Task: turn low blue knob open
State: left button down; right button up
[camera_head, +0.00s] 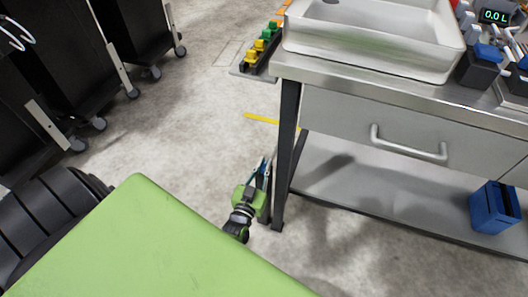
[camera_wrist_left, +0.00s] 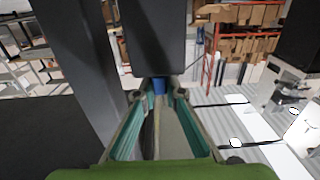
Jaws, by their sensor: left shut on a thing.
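In the left wrist view, my left gripper (camera_wrist_left: 158,92) is shut on a small blue piece, the low blue knob (camera_wrist_left: 159,86). The knob sits at the fingertips just under a dark grey block (camera_wrist_left: 152,35). Most of the knob is hidden by the fingers and block, so its turn angle cannot be told. In the head view, my left gripper (camera_head: 263,172) is low, beside the dark bench leg (camera_head: 285,150); the knob cannot be made out there. My right gripper is out of view.
A steel bench with a sink basin (camera_head: 370,45) and a drawer handle (camera_head: 408,145) stands at right. A blue bin (camera_head: 494,208) is on its lower shelf. Yellow and green parts (camera_head: 258,48) line a ledge at the bench's left. Dark carts (camera_head: 135,30) stand at upper left; floor between is clear.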

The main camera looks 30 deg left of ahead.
pick_arm(q)
jog(key=c, duration=2.1)
grip_release()
jog(key=shift+w+r, duration=0.1)
jog(key=shift+r, duration=0.05)
jog(key=v, duration=1.2)
